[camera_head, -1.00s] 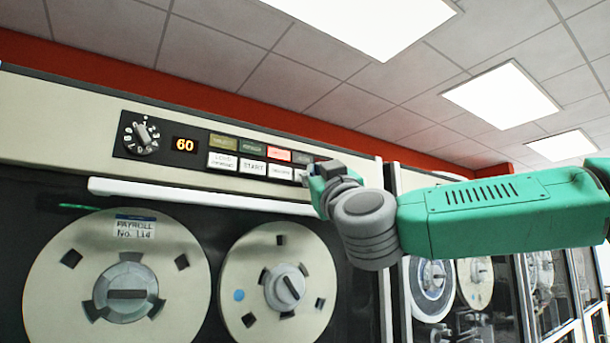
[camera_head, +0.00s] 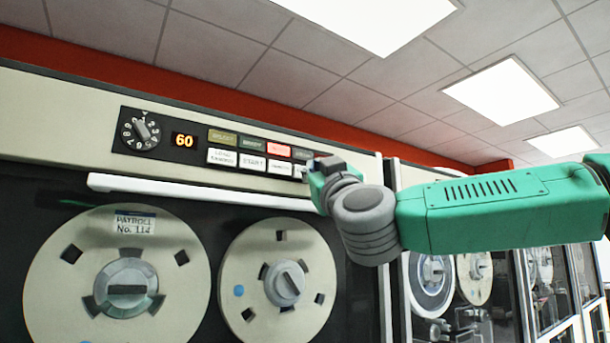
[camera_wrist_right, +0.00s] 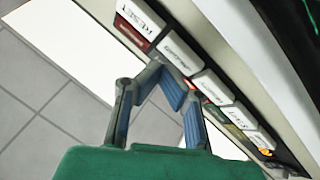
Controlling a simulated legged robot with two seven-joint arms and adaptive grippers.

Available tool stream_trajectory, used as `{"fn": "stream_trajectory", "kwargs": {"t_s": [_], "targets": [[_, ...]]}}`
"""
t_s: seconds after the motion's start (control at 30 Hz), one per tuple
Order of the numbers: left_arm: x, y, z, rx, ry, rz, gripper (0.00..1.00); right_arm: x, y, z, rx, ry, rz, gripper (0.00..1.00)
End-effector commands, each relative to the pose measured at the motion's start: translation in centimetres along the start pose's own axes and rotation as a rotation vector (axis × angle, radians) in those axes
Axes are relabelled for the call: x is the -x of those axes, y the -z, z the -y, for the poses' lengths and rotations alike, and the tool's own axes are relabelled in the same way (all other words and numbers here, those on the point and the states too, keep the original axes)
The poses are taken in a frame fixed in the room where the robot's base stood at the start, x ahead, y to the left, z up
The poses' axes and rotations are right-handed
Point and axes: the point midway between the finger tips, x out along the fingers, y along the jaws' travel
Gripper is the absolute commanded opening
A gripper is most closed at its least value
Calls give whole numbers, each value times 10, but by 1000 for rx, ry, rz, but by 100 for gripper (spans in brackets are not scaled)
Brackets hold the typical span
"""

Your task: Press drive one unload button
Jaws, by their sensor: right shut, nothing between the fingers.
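The tape drive's control panel (camera_head: 118,158) carries an upper row of coloured lamps and a lower row of white buttons. The fourth white button (camera_head: 299,172) is partly hidden by my right gripper (camera_head: 309,170), so its label is unclear there. In the right wrist view, a white button (camera_wrist_right: 180,52) with a blurred label sits just past my right gripper's fingertips (camera_wrist_right: 172,84). A button marked RESET (camera_wrist_right: 140,20) is beyond it. The fingers are closed together and empty, close to the panel; contact cannot be told. My left gripper is not in view.
A dial (camera_head: 140,129) and an orange display reading 60 (camera_head: 184,140) are at the panel's left. A white ledge (camera_head: 190,190) runs below the buttons. Two tape reels, left (camera_head: 118,275) and right (camera_head: 278,280), sit underneath. More drives stand at right.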

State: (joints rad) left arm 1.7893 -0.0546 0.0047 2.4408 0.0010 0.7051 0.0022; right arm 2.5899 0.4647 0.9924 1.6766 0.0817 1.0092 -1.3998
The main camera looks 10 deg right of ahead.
Motion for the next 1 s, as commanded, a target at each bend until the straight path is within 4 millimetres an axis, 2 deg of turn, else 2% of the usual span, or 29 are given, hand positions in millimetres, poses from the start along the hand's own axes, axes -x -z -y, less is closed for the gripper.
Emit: {"fn": "stream_trajectory", "kwargs": {"t_s": [1.0], "targets": [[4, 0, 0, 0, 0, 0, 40, -7, -1, 4, 0, 0, 0, 0]]}}
